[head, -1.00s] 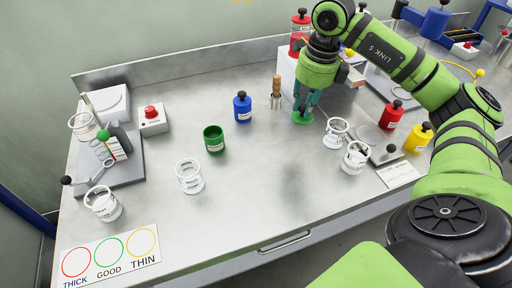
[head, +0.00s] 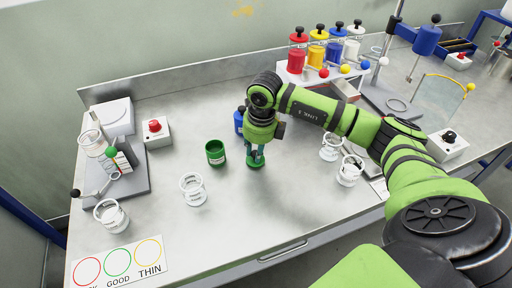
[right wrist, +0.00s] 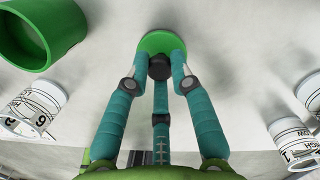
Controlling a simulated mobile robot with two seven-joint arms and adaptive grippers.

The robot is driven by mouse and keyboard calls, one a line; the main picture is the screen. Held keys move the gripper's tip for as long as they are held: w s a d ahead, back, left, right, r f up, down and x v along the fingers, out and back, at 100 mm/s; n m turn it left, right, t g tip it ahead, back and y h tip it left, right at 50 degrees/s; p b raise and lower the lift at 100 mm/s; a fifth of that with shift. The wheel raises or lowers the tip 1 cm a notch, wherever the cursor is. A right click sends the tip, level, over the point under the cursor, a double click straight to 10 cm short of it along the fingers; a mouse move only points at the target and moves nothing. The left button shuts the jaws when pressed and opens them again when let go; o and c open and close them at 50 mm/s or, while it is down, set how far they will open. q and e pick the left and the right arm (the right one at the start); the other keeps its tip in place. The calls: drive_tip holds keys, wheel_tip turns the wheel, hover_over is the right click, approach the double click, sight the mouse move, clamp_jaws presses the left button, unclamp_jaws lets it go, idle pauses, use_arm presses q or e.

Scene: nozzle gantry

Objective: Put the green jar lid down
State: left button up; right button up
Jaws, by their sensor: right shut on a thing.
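The green jar lid (head: 257,164) is a flat green disc with a black knob. My right gripper (head: 257,152) points down and is shut on that knob. In the right wrist view the fingers (right wrist: 160,70) close around the knob, with the green lid (right wrist: 163,42) beyond them. The lid is at or just above the bench; I cannot tell if it touches. The open green jar (head: 215,153) stands upright to the left of the lid, apart from it, and also shows in the right wrist view (right wrist: 28,40). My left gripper is not in view.
A blue jar (head: 239,122) stands behind my gripper, partly hidden. A clear cup (head: 193,190) is left of the lid, and two more (head: 349,172) are to the right. The steel bench (head: 250,215) is bare in front of the lid. A card with coloured circles (head: 118,262) lies front left.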

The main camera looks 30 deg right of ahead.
drive_tip(key=shift+f, duration=0.15)
drive_tip(key=shift+f, duration=0.1)
drive_tip(key=o, duration=0.3)
drive_tip(key=shift+f, duration=0.1)
drive_tip(key=o, duration=0.4)
drive_tip(key=shift+o, duration=0.2)
drive_tip(key=shift+r, duration=0.2)
drive_tip(key=shift+r, duration=0.2)
wheel_tip(320, 180, up, 12)
drive_tip(key=s+b, duration=0.1)
drive_tip(key=b, duration=0.1)
drive_tip(key=shift+s+d+f+b, duration=0.15)
drive_tip(key=shift+s+f+b, duration=0.05)
drive_tip(key=shift+b, duration=0.15)
